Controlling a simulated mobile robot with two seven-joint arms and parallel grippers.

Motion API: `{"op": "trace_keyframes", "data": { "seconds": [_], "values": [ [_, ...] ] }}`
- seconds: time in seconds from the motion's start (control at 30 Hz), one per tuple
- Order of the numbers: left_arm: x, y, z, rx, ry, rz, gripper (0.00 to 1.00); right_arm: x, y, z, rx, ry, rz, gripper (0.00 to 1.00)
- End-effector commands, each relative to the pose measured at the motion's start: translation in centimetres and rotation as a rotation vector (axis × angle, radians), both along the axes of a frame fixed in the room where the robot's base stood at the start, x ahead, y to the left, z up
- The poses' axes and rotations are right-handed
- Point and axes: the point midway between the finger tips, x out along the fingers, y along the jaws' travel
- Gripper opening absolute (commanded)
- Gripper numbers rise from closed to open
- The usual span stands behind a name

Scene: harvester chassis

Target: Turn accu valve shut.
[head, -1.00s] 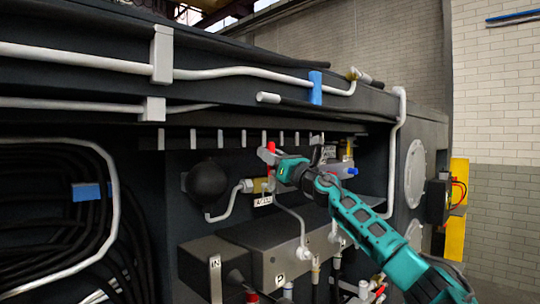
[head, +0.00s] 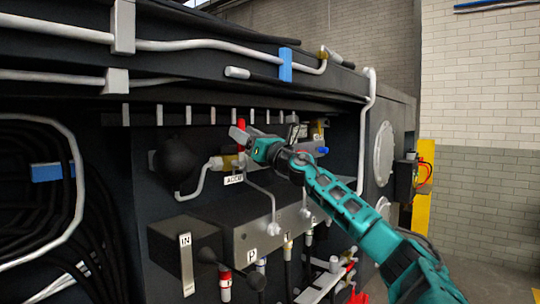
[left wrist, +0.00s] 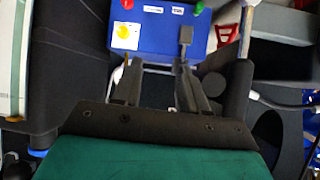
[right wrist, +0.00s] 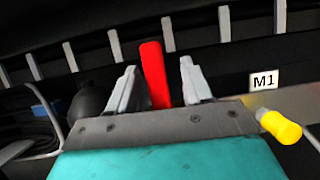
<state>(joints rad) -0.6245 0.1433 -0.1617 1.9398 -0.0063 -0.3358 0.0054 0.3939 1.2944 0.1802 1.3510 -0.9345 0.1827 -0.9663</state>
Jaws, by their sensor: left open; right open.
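The accu valve shows in the head view as a brass body (head: 230,162) above a white ACCU label (head: 233,180), with a red handle (head: 241,123) standing up. My right gripper (head: 242,136) is at the handle in the head view. In the right wrist view the red handle (right wrist: 155,75) stands between the two grey fingers of this open gripper (right wrist: 159,88), with a gap on either side. The gripper hides the handle's lower end. My left gripper (left wrist: 162,85) is open and empty in the left wrist view, away from the valve; it is not in the head view.
A black round accumulator (head: 176,160) sits left of the valve. A yellow-capped part (right wrist: 280,127) and an M1 label (right wrist: 264,81) are right of the handle. A metal block (head: 265,226) lies below. A blue box (left wrist: 160,35) with buttons faces my left gripper.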

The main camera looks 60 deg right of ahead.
Motion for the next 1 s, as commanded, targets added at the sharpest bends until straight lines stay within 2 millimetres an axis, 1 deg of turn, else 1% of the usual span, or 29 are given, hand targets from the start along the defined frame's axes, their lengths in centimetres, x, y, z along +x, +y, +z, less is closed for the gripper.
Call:
{"op": "trace_keyframes", "data": {
  "seconds": [0.03,0.17,0.37,0.63,0.7,0.77,1.0],
  "values": [
    [0.1,0.0,-0.8,0.0,-0.002,0.0,0.43,-0.3,0.1,-0.7,-0.004,0.004,0.0,0.5],
    [0.2,0.0,-1.7,0.0,-0.004,-0.001,0.43,-1.0,0.6,-1.0,-0.007,0.006,0.006,0.5],
    [0.1,-0.2,-2.4,-0.002,0.004,-0.002,0.43,-2.0,0.3,-1.4,-0.001,0.005,0.001,0.5],
    [0.2,-0.8,-3.3,-0.013,0.003,-0.011,0.43,-3.1,0.6,-1.8,-0.004,0.005,0.004,0.5],
    [0.3,-0.9,-3.3,-0.016,0.001,-0.012,0.43,-3.4,0.8,-1.8,-0.004,0.004,0.007,0.5],
    [0.3,-0.9,-2.7,-0.015,0.0,-0.013,0.43,-3.8,0.9,-1.9,0.0,0.004,0.01,0.5],
    [0.5,-0.8,-2.1,-0.015,-0.012,-0.01,0.43,-5.9,1.0,-2.6,0.0,0.004,0.004,0.5]
  ]
}}
